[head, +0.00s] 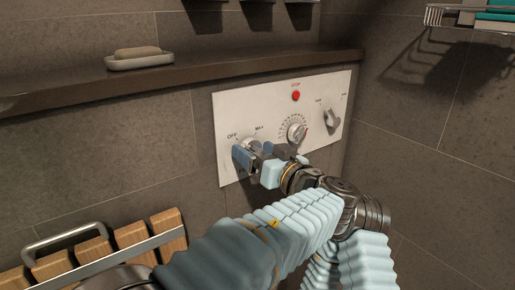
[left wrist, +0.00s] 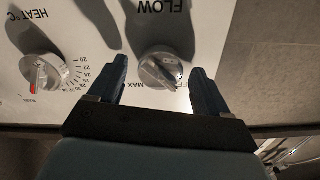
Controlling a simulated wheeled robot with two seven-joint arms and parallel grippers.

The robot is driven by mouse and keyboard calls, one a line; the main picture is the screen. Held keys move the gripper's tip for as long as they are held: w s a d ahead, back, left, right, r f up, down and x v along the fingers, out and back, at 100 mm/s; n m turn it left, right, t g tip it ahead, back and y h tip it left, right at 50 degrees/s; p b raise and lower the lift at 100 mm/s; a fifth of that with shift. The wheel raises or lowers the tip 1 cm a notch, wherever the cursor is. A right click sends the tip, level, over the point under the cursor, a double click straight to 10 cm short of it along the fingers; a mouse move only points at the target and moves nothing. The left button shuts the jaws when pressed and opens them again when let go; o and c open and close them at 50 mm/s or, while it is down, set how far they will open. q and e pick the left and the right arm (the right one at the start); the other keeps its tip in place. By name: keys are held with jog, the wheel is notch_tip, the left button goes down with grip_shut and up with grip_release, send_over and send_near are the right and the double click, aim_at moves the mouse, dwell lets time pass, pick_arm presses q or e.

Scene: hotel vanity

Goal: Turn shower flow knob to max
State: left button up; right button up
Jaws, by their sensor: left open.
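The flow knob (head: 248,144) is a round silver knob low on the left of a white control panel (head: 229,115), between the printed words OFF and MAX. My left gripper (head: 254,155) is in front of it and partly hides it. In the left wrist view the flow knob (left wrist: 163,68) lies between the two spread dark blue fingers of my left gripper (left wrist: 158,85). Gaps show on both sides of the knob there. The knob's dark pointer mark appears turned toward OFF. My right gripper is not in view.
To the right on the panel are the heat dial (head: 297,130), a red stop button (head: 296,96) and a grey switch knob (head: 332,121). A dark ledge (head: 215,72) with soap (head: 138,52) on a dish runs above. A wooden slatted rack (head: 135,236) is at lower left.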

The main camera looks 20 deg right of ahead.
pick_arm(q)
jog(key=c, duration=1)
jog(key=shift+c, duration=0.2)
